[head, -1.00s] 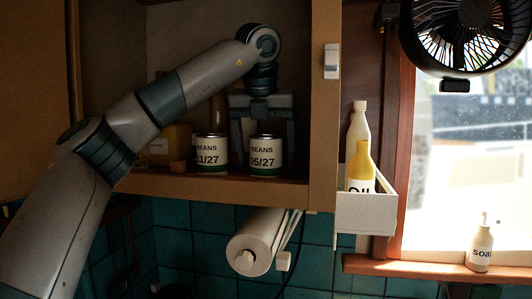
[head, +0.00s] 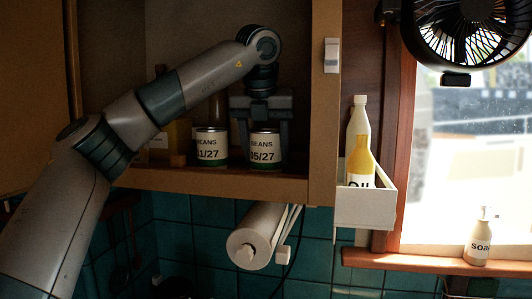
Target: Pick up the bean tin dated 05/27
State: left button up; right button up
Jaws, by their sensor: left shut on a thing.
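The bean tin labelled 05/27 (head: 264,151) stands upright on the cabinet shelf, with a white label and a dark green band at its base. The label's first digit is partly covered. My left gripper (head: 263,140) comes down from above, with one finger on each side of this tin, and is shut on it. No clear gap shows under the tin. A second bean tin (head: 211,150), whose label ends in 1/27, stands just to the left, close to the left finger. My right gripper is not in view.
The cabinet shelf edge (head: 210,184) runs below the tins, and a side wall (head: 325,130) stands to their right. Dim bottles and boxes are behind and left. A paper roll (head: 258,235) hangs below. An oil bottle (head: 359,155) stands in a white holder (head: 365,208).

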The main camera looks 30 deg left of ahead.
aim_at(266, 130)
pick_arm(q)
jog(key=shift+r, duration=0.1)
jog(key=shift+r, duration=0.15)
jog(key=shift+r+b, duration=0.3)
jog(key=shift+r, duration=0.25)
notch_tip(266, 130, up, 7)
jog(key=shift+r+b, duration=0.2)
jog(key=shift+b, duration=0.35)
jog(key=shift+r, duration=0.55)
